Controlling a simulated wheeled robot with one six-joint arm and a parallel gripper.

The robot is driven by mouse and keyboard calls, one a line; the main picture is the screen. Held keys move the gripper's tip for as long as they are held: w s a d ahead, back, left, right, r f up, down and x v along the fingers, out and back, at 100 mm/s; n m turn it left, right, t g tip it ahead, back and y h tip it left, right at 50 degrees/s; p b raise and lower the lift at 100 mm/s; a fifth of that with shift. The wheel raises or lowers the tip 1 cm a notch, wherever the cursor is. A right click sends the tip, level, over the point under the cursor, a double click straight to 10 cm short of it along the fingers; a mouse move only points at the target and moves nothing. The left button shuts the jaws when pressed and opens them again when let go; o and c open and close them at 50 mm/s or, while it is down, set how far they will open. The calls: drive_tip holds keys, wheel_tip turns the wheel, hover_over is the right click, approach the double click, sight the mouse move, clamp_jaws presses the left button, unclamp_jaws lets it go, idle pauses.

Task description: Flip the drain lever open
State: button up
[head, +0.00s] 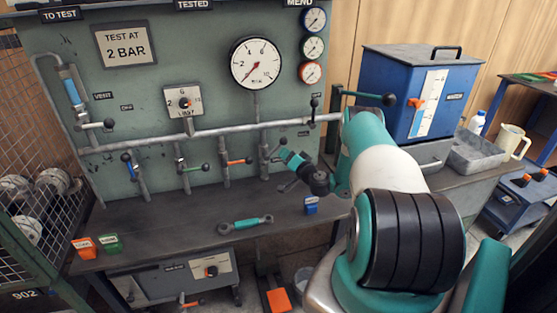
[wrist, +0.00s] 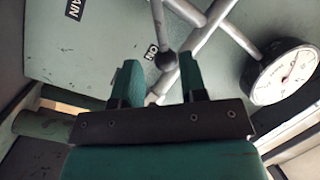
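The drain lever is a thin grey rod with a dark ball knob (wrist: 166,61), hanging down in the wrist view beside an "ON" label (wrist: 152,50). A "DRAIN" label (wrist: 75,8) is partly cut off at the top left. My gripper (wrist: 160,78) is open, its two green fingers apart, with the knob between or just beyond their tips; I cannot tell whether either touches it. In the head view my gripper (head: 288,158) is at the right end of the valve row, close to a dark-knobbed lever (head: 282,143).
Grey pipes cross the panel (head: 150,80) close to my gripper. A white gauge (wrist: 285,73) is right of my fingers in the wrist view. An orange lever (head: 239,161) is left of my gripper. A green wrench (head: 246,224) lies on the dark bench (head: 180,235) below.

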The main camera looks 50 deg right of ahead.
sight(278, 148)
drive_tip(key=b+x, duration=0.1)
drive_tip(key=x, duration=0.4)
drive_tip(key=shift+w+a, duration=0.15)
drive_tip(key=shift+w+d, duration=0.2)
drive_tip(key=shift+w, duration=0.3)
clamp_jaws()
